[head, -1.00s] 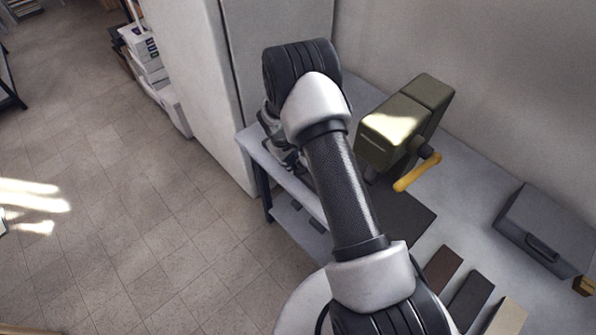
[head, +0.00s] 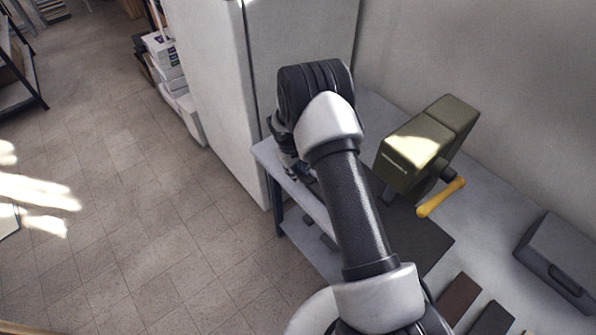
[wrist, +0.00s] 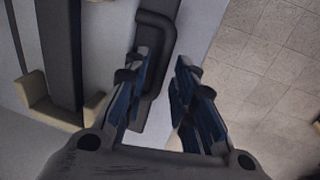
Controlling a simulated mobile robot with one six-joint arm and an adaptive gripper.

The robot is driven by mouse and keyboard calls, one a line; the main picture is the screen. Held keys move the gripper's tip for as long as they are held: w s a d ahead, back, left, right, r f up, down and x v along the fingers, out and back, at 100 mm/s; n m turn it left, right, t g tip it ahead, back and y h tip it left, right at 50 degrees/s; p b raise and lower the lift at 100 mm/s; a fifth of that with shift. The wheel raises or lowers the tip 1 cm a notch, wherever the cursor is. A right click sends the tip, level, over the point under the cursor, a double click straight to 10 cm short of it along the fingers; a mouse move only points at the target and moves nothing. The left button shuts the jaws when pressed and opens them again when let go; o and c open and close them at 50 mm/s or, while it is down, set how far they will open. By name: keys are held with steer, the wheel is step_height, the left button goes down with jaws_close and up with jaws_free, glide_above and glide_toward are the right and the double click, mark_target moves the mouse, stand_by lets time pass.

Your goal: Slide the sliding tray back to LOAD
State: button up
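In the wrist view my gripper (wrist: 164,72) is open, its two blue-black fingers apart with nothing held between them. In the head view an olive-green machine (head: 420,145) with a yellow crank handle (head: 441,198) stands on the bench. My arm hides the tray and most of the gripper there.
In the wrist view a dark rail (wrist: 60,50) ends in a beige bracket (wrist: 48,112) at left. In the head view a grey case (head: 560,262) and dark swatches (head: 460,297) lie on the bench (head: 490,215).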

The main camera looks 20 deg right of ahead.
steer(key=shift+o, duration=0.2)
steer(key=shift+s+d, duration=0.1)
step_height(320, 180, up, 12)
steer(key=a, duration=0.2)
steer(key=shift+s, duration=0.4)
steer(key=shift+f, duration=0.1)
